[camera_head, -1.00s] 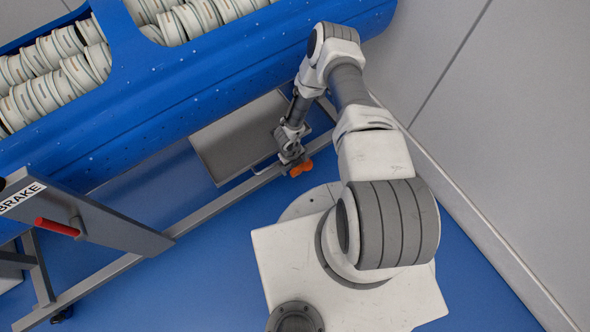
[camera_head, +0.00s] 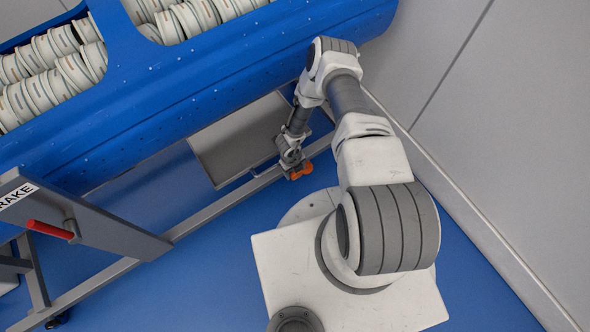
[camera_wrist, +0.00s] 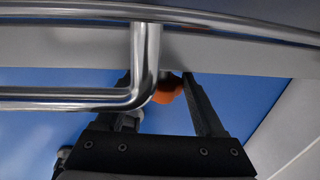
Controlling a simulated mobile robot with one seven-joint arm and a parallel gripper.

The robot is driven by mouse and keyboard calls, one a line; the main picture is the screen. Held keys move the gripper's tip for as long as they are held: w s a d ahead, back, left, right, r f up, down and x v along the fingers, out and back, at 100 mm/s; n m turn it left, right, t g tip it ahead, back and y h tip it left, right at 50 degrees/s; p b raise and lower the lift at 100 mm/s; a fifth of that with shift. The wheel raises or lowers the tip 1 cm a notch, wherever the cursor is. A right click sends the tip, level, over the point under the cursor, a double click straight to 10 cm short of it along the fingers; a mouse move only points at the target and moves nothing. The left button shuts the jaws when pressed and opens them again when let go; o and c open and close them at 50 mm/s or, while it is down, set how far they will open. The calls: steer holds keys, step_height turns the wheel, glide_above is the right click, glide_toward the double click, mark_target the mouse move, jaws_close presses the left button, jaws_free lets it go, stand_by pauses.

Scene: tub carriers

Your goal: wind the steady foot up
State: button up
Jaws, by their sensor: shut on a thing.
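The orange knob of the steady foot (camera_head: 302,172) sits low by the frame's bottom rail, below the blue tub. My gripper (camera_head: 297,172) reaches down to it and is shut on it. In the wrist view the orange knob (camera_wrist: 167,90) shows between the two dark fingers of my gripper (camera_wrist: 170,98), partly behind a bent metal tube. The foot's lower end and its contact with the floor are hidden.
The blue tub (camera_head: 200,95) holds several stacked pale discs. A grey tray (camera_head: 235,140) hangs under it. A bent metal tube (camera_wrist: 145,60) runs close above my gripper. A red-handled brake lever (camera_head: 50,230) is at left. The grey wall (camera_head: 500,130) stands at right.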

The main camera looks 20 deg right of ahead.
steer(key=shift+c, duration=0.9)
steer(key=shift+d+y, duration=0.1)
steer(key=shift+y, duration=0.4)
steer(key=shift+w+d+g+y, duration=0.1)
steer(key=shift+d+g+y, duration=0.15)
steer(key=shift+g+y, duration=0.65)
steer(key=y, duration=0.4)
steer(key=shift+d+f+g, duration=0.15)
steer(key=shift+d+g, duration=0.1)
steer(key=shift+g, duration=0.05)
steer(key=shift+w+d+f+g+y, duration=0.1)
steer(key=shift+g+y, duration=0.3)
steer(key=shift+y, duration=1.4)
